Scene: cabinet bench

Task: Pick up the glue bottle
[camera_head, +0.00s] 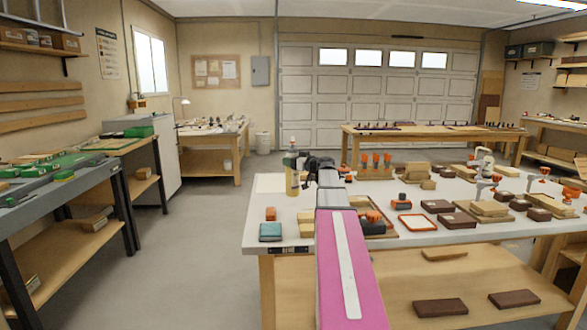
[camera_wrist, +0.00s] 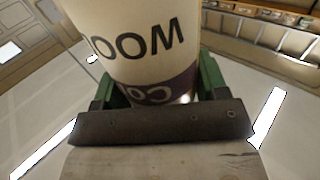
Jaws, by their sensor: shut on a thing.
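In the wrist view the bottle (camera_wrist: 150,45) fills the upper middle, cream with dark lettering and a grey-purple band. The green finger pads sit on both sides of it. I cannot tell whether its base touches the bench top.
Orange-handled tools (camera_head: 376,161), a red-rimmed tray (camera_head: 418,223) and wood blocks (camera_head: 438,206) stand to the right. Floor is clear at left.

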